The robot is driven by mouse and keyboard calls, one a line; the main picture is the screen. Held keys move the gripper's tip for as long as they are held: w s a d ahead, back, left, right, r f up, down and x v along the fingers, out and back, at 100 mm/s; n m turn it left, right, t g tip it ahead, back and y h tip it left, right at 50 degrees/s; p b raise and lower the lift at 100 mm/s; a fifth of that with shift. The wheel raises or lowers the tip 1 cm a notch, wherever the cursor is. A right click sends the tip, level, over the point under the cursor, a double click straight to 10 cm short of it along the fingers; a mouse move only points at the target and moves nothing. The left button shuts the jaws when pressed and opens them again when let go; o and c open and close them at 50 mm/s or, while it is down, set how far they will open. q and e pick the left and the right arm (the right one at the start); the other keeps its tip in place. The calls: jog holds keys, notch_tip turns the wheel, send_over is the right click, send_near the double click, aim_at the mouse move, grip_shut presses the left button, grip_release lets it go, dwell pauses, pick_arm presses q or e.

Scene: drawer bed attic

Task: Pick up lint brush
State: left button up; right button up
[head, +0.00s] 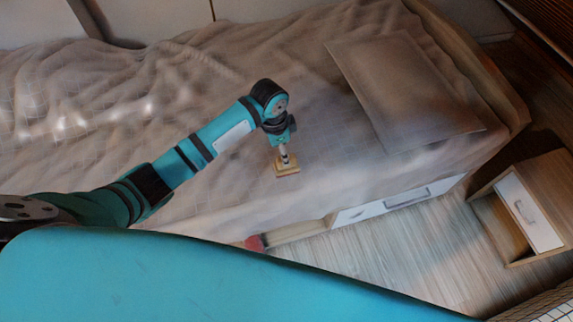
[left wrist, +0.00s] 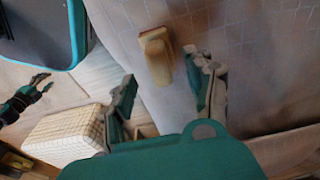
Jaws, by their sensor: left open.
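The lint brush (head: 288,170) has a pale wooden body and lies on the bed cover, near the bed's front side. My left gripper (head: 285,140) is over it at the end of my outstretched arm. In the left wrist view the brush (left wrist: 157,58) shows just beyond the open fingers of my left gripper (left wrist: 165,88), roughly in line with the gap between them. I see no finger closed on it. My right gripper (left wrist: 42,82) shows small at the left of the left wrist view, with its fingers apart and nothing visible between them.
A wrinkled grey-beige bed cover (head: 190,110) spreads around the brush. A pillow (head: 405,88) lies to the right. Below the bed side are a white drawer (head: 385,202) and a red object (head: 254,243). A nightstand (head: 527,208) stands at right. A checked box (left wrist: 65,138) is on the floor.

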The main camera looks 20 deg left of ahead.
aim_at(281, 171)
pick_arm(q)
jog(key=f, duration=0.3)
jog(key=d+f, duration=0.1)
jog(key=f, duration=0.1)
jog(key=shift+w+d+f+b, duration=0.1)
jog(key=shift+w+f+b, duration=0.05)
jog(key=shift+w+b, duration=0.15)
grip_shut()
